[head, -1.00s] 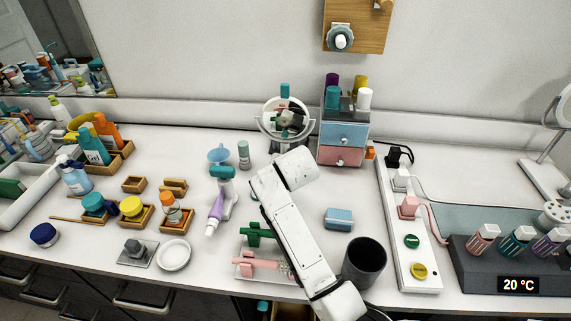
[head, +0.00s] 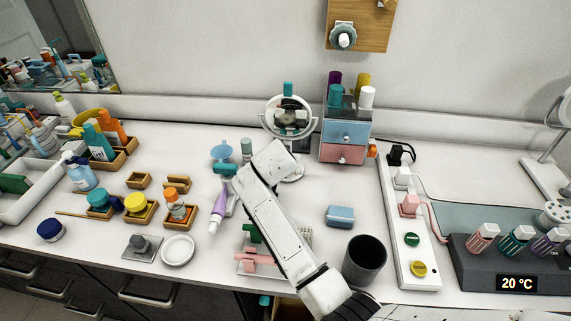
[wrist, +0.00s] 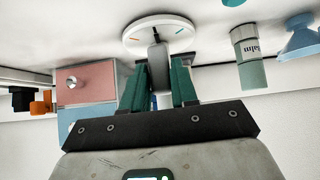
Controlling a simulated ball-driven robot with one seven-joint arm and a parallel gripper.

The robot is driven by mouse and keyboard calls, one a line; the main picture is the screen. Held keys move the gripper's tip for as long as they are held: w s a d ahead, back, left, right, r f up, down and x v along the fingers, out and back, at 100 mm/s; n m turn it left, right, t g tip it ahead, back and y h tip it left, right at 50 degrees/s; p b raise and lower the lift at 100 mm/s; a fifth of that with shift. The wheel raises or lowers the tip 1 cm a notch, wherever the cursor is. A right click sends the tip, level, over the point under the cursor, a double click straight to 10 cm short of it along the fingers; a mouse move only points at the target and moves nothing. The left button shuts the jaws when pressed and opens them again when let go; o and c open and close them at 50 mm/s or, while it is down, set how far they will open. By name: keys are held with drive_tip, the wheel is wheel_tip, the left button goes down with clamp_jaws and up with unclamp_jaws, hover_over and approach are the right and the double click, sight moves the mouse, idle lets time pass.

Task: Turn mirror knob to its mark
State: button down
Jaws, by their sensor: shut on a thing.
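The round mirror (head: 288,118) stands at the back middle of the counter, with a teal piece (head: 288,89) on top. Its white round base (wrist: 182,41) shows at the top of the wrist view, which is upside down. The base has an orange mark (wrist: 136,40) on the left and a green mark (wrist: 180,31) on the right. A grey block, seemingly the mirror knob (wrist: 157,62), stands at the base. My gripper (wrist: 157,80) has its green fingers closed on this block from both sides. In the head view my arm hides the gripper and knob.
A small drawer unit (head: 345,145) stands right of the mirror. A grey-green balm tube (wrist: 249,58) and a blue cup (wrist: 301,38) stand close on the other side. A dark cup (head: 365,259) and blue block (head: 340,216) lie nearer the front.

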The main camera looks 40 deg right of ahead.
drive_tip(key=c, duration=1)
unclamp_jaws()
drive_tip(key=shift+o, duration=0.2)
drive_tip(key=v, duration=1.1)
drive_tip(key=shift+b, duration=0.4)
drive_tip(key=shift+w, duration=0.1)
